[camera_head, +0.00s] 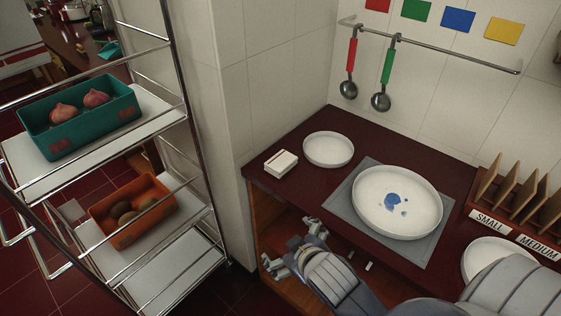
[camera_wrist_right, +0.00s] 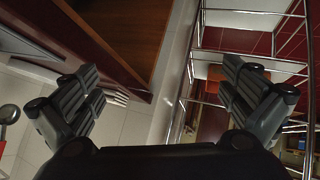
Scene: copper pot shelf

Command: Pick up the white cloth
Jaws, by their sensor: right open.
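The white cloth (camera_head: 281,163) appears as a small folded white block with a thin dark stripe. It lies near the left corner of the dark red counter, beside a small white plate (camera_head: 328,149). My right gripper (camera_head: 293,246) is open and empty in front of the counter's front edge. It is nearer to me than the cloth and apart from it. My left gripper is not in view.
A large white plate (camera_head: 397,202) with blue stains rests on a grey mat (camera_head: 344,213). Another plate (camera_head: 488,255) and a labelled wooden rack (camera_head: 520,205) are at right. Ladles hang from a wall rail (camera_head: 440,50). A metal cart (camera_head: 187,120) with two crates stands left.

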